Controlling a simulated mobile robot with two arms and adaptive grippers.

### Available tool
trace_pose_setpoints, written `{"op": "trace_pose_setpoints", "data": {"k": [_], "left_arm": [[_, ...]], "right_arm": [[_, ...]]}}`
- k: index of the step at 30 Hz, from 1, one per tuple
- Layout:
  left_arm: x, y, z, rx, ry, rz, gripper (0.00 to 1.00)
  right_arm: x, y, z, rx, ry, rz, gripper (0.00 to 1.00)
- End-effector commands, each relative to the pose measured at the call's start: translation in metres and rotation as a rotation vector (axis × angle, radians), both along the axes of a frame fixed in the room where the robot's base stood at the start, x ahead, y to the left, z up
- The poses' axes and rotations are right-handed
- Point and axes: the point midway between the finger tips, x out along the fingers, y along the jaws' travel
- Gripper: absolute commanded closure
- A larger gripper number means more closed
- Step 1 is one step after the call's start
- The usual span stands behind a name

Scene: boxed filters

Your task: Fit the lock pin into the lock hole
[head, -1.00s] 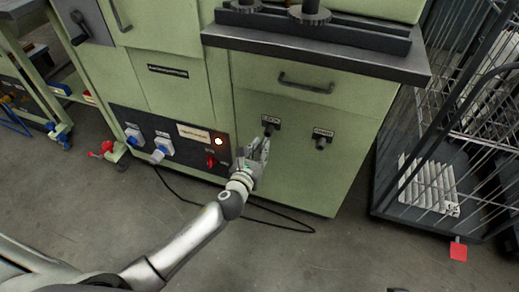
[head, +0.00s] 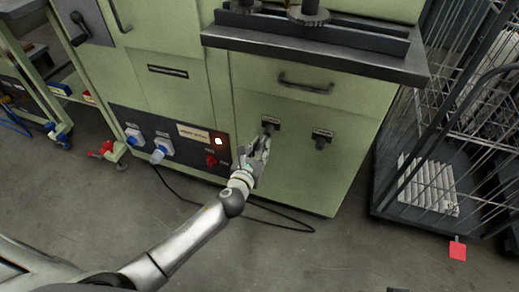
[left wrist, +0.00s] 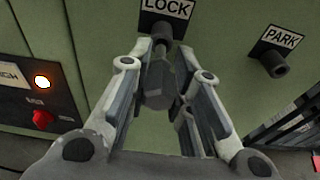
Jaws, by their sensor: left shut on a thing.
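The lock pin (left wrist: 157,88) is a dark grey piece with a thick faceted head. My left gripper (left wrist: 160,78) is shut on it, with fingers on both sides. The pin's narrower end points at the lock hole (left wrist: 162,32), a dark round socket under the LOCK label on the green cabinet. Pin and socket overlap in the left wrist view, and I cannot tell how far the pin is in. In the head view my left gripper (head: 258,149) is just below the lock hole (head: 269,131) and hides the pin. My right gripper is not in view.
The PARK socket (left wrist: 273,66) is right of the lock hole and looks empty. A panel with a lit lamp (head: 218,141) and red knob (head: 211,160) is at left. A black cable (head: 270,215) lies on the floor. A wire cage cart (head: 440,150) stands at right.

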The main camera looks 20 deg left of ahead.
Motion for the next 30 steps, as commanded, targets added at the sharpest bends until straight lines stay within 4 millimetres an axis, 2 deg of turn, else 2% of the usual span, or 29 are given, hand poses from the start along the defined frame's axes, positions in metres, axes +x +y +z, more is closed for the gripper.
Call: {"op": "trace_pose_setpoints", "data": {"k": [30], "left_arm": [[0.031,-0.001,0.001,-0.001,-0.001,0.000,1.00]], "right_arm": [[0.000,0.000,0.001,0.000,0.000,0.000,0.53]]}}
